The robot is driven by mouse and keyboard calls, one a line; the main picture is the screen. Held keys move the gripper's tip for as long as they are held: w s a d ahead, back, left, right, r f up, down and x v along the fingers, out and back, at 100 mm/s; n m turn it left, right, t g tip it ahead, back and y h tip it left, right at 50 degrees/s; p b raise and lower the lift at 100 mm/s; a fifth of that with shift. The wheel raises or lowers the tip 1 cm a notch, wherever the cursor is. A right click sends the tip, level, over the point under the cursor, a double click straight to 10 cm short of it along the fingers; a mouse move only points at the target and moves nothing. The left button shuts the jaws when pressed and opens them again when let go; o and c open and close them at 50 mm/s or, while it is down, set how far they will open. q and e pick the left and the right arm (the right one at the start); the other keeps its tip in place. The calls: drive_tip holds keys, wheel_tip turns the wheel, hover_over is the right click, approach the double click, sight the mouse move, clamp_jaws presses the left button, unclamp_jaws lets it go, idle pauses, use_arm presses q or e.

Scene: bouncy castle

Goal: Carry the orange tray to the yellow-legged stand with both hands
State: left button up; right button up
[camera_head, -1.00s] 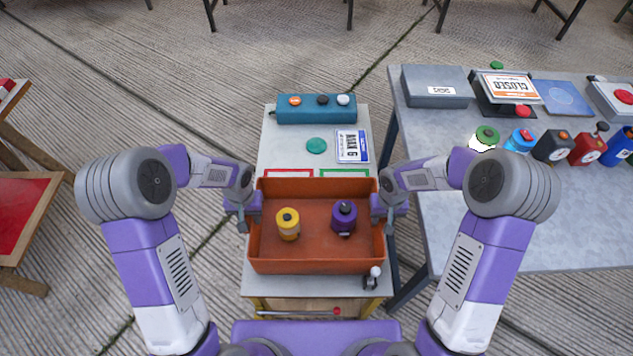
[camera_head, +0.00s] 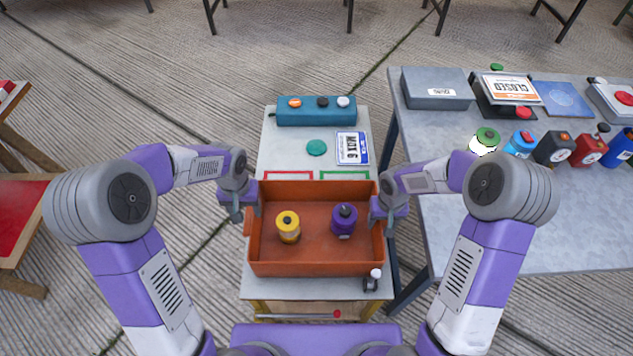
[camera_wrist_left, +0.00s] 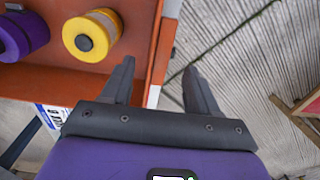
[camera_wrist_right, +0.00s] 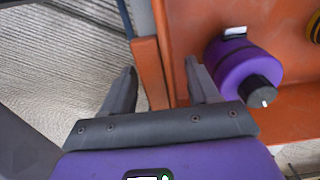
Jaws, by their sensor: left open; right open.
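The orange tray (camera_head: 315,268) sits over the pale-topped stand (camera_head: 275,147), which shows yellow legs at its front. Inside the tray stand a yellow canister (camera_head: 288,227) and a purple canister (camera_head: 344,221). My left gripper (camera_head: 243,212) is open at the tray's left end. In the left wrist view its fingers (camera_wrist_left: 158,68) straddle the tray's end wall with a gap. My right gripper (camera_head: 383,212) is open at the right end. In the right wrist view its fingers (camera_wrist_right: 160,68) lie either side of the tray's end wall. Whether they touch it is unclear.
A teal box (camera_head: 316,110) with buttons, a green disc (camera_head: 316,148) and a label card (camera_head: 352,148) occupy the stand's far part. A grey table (camera_head: 465,235) with several bottles and boxes is close on the right. A red-topped table (camera_head: 20,212) is at left.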

use_arm(q)
wheel_tip(320, 180, up, 6)
drive_tip(key=shift+f, duration=0.1)
use_arm(e)
wheel_tip(320, 180, up, 12)
idle(0.4)
use_arm(q)
wheel_tip(320, 180, up, 9)
drive_tip(key=p, duration=0.7)
drive_tip(key=shift+p, duration=0.4)
use_arm(e)
wheel_tip(320, 180, up, 8)
drive_tip(key=shift+f, duration=0.15)
use_arm(q)
wheel_tip(320, 180, up, 7)
drive_tip(key=p, duration=0.7)
drive_tip(key=shift+r, duration=0.2)
use_arm(e)
wheel_tip(320, 180, up, 9)
